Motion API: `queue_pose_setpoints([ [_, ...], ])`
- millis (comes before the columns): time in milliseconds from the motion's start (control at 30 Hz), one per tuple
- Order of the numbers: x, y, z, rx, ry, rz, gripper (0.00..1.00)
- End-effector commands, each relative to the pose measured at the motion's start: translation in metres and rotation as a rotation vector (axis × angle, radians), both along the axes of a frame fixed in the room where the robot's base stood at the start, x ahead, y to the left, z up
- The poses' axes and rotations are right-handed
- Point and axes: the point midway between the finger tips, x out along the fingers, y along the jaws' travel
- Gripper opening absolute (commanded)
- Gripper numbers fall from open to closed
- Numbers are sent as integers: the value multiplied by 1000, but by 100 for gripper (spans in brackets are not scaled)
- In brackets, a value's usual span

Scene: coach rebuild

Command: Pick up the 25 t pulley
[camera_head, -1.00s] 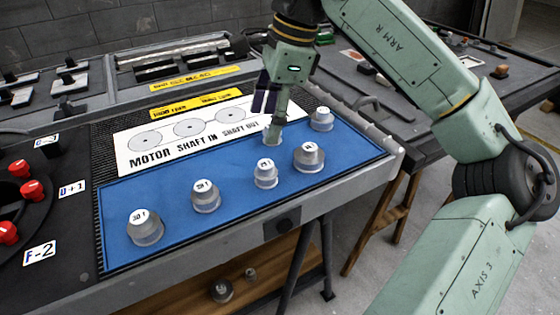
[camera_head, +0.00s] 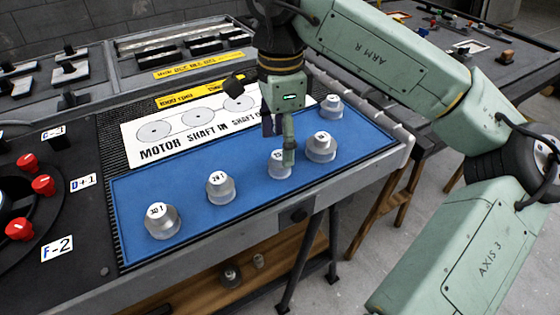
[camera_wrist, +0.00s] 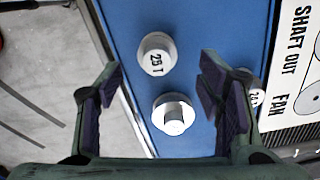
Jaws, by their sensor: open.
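The 25 t pulley (camera_wrist: 157,55), a pale metal stepped piece, stands on the blue mat (camera_wrist: 200,20) in the wrist view, ahead of the gap between my fingertips. In the head view it appears to be the pulley (camera_head: 278,164) partly covered by my finger. My gripper (camera_wrist: 161,78) is open and empty, with dark pads on both fingers. In the head view my gripper (camera_head: 279,146) hangs pointing down over the mat, close to this pulley; contact cannot be told. Another pulley (camera_wrist: 174,113) with no readable label sits between the fingers in the wrist view.
A 24 t pulley (camera_wrist: 255,97) is partly behind the right finger. The 30 t pulley (camera_head: 162,222) and another pulley (camera_head: 220,188) stand left. Two more (camera_head: 321,147) (camera_head: 330,107) stand right. A white shaft sign (camera_head: 190,130) lies behind.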

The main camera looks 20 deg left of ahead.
Motion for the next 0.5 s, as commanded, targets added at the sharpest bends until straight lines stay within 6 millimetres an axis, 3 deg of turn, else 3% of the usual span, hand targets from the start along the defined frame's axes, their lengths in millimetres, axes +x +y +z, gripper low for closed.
queue_pose_setpoints([
  [300, -4, -1, -42, 0, 3, 0, 61],
  [500, -4, -1, -46, 0, 0, -1, 61],
])
